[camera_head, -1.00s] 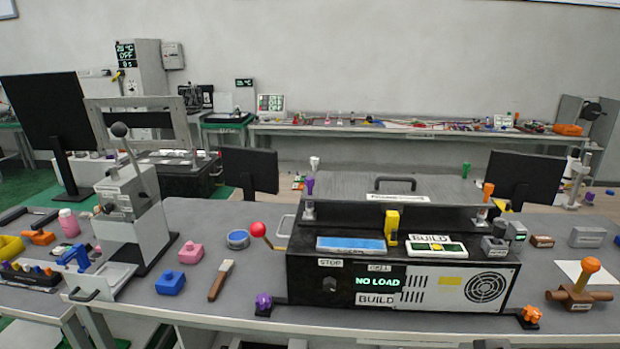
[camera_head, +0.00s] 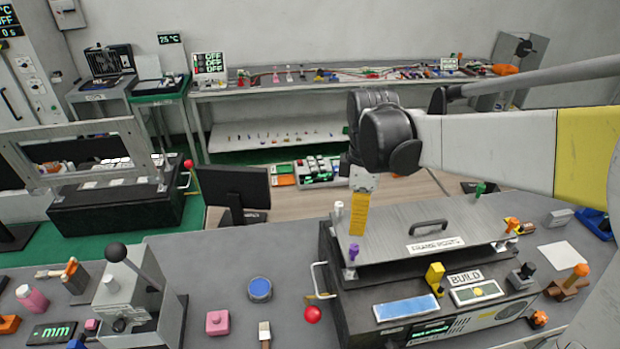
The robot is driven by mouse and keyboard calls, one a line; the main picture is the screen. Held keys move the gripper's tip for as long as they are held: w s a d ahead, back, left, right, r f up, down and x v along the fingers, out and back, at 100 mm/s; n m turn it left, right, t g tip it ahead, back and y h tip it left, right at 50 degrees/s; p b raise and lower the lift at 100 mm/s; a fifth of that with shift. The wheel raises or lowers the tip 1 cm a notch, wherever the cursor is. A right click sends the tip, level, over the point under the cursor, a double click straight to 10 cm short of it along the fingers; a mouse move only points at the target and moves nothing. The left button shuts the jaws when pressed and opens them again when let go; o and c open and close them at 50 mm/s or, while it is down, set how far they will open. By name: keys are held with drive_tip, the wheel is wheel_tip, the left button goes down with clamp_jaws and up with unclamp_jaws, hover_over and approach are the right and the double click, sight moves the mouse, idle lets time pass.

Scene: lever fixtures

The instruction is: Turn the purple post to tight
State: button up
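The purple post (camera_head: 353,252) stands upright at the front left corner of the grey plate (camera_head: 395,228), whose label seems to read "FRAME POSTS". My gripper (camera_head: 357,232) hangs from my arm at upper right and points down. Its yellow end shows just above the purple post in the picture. I cannot tell its height above the post or whether they touch. The fingers are too small and edge-on to tell open from shut.
Other posts stand at the plate's corners: white (camera_head: 339,209), green (camera_head: 480,188) and orange (camera_head: 511,224). A dark handle (camera_head: 428,226) rises from the plate. A red ball lever (camera_head: 312,314) is at left, and a yellow block (camera_head: 435,276) in front. My arm covers the upper right.

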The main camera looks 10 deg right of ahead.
sight(355, 247)
drive_tip(key=f+b, duration=0.1)
drive_tip(key=f, duration=0.4)
drive_tip(key=f+b, duration=0.1)
drive_tip(key=f, duration=0.4)
drive_tip(key=shift+s+d+f, duration=0.2)
drive_tip(key=shift+f, duration=0.15)
clamp_jaws()
